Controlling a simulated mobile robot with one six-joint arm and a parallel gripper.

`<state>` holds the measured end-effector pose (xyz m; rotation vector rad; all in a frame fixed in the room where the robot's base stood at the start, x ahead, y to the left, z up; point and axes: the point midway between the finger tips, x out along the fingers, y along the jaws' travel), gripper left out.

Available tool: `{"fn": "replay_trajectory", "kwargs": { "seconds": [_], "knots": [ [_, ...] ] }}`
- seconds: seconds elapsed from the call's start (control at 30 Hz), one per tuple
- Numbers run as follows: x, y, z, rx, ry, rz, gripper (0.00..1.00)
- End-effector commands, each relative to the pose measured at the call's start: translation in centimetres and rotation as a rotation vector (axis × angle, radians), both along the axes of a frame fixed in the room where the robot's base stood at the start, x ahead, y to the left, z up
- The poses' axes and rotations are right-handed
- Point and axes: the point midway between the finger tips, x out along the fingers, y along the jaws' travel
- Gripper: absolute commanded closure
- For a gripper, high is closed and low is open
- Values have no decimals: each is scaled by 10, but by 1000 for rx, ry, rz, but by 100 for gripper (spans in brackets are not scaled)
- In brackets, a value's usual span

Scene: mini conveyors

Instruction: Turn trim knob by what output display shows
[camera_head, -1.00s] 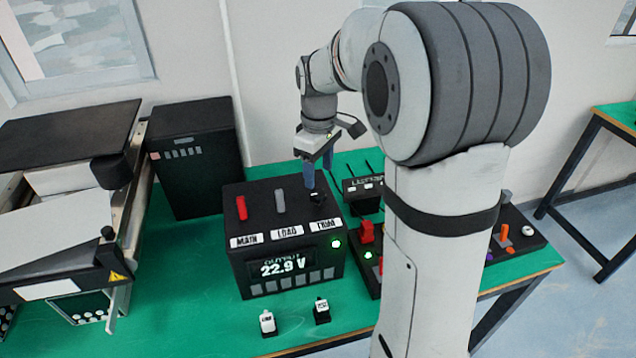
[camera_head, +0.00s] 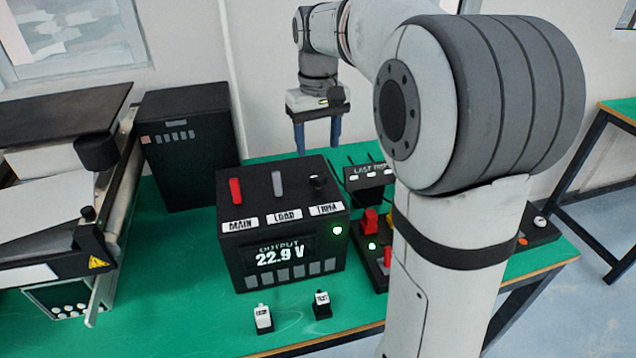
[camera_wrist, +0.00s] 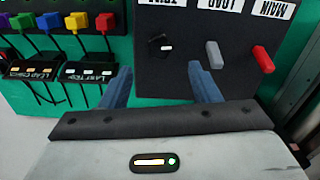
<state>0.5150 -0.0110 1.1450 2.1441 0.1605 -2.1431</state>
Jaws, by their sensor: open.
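A black box (camera_head: 230,262) stands on the green bench with controls labelled MAIN, LOAD and TRIM on top. Its output display (camera_head: 280,253) reads 22.9 V, and a green light glows beside it. The black trim knob (camera_head: 317,184) has a white mark; it also shows in the wrist view (camera_wrist: 165,47). My gripper (camera_head: 316,148) is open and empty, above and behind the box, apart from the knob. In the wrist view my two blue fingers (camera_wrist: 165,82) are spread wide, with the knob beyond and between them.
A red main switch (camera_head: 236,191) and a grey load lever (camera_head: 277,183) stand left of the knob. A conveyor (camera_head: 110,240) is at left.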

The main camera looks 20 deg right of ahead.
Motion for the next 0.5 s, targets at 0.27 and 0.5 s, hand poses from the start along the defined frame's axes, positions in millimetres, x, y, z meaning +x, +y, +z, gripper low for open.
{"fn": "replay_trajectory", "kwargs": {
  "seconds": [0.27,0.5],
  "knots": [
    [-1,0,-29,0,5,-33,44],
    [-1,0,-64,0,4,-32,44]
  ]
}}
